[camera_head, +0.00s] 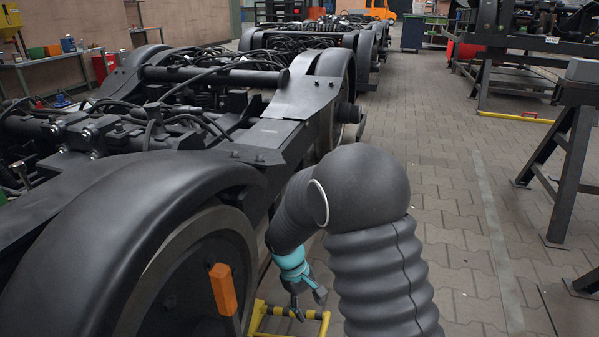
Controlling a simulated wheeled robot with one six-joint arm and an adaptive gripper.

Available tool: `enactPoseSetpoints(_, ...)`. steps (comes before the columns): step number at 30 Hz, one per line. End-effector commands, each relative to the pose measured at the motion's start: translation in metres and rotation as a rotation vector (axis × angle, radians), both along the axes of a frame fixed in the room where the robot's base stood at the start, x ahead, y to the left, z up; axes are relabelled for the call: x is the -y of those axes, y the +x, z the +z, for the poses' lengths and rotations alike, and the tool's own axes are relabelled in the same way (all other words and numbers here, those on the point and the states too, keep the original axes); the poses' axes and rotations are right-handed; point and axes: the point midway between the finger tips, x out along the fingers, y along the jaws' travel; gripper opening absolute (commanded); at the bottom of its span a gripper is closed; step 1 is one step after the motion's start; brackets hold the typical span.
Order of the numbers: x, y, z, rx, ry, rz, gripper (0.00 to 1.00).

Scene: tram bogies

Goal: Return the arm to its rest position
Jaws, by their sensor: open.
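My arm (370,220), in a dark ribbed cover, rises from the lower middle of the head view and bends down to the left. My gripper (308,307) hangs at its end below a teal wrist part (290,263), with its dark fingers apart. I see nothing between the fingers. It is low beside the bogie, to the right of the near wheel (190,275), with a yellow frame (270,314) behind and below it. I cannot tell how far apart they are.
The black bogie (150,190) fills the left side, with another bogie (310,42) behind it. The paved aisle (440,150) to the right is clear. A dark steel stand (570,150) is at the right edge.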

Motion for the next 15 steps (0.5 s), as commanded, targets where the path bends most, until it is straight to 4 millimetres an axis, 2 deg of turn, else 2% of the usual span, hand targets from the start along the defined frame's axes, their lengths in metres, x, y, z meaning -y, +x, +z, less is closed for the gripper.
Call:
enactPoseSetpoints(1,0.006,-0.007,0.022,0.019,0.017,-0.037,0.56)
enactPoseSetpoints(3,0.014,-0.018,0.045,0.039,0.037,-0.087,0.56)
enactPoseSetpoints(15,0.056,-0.082,0.156,0.176,0.16,-0.329,0.56)
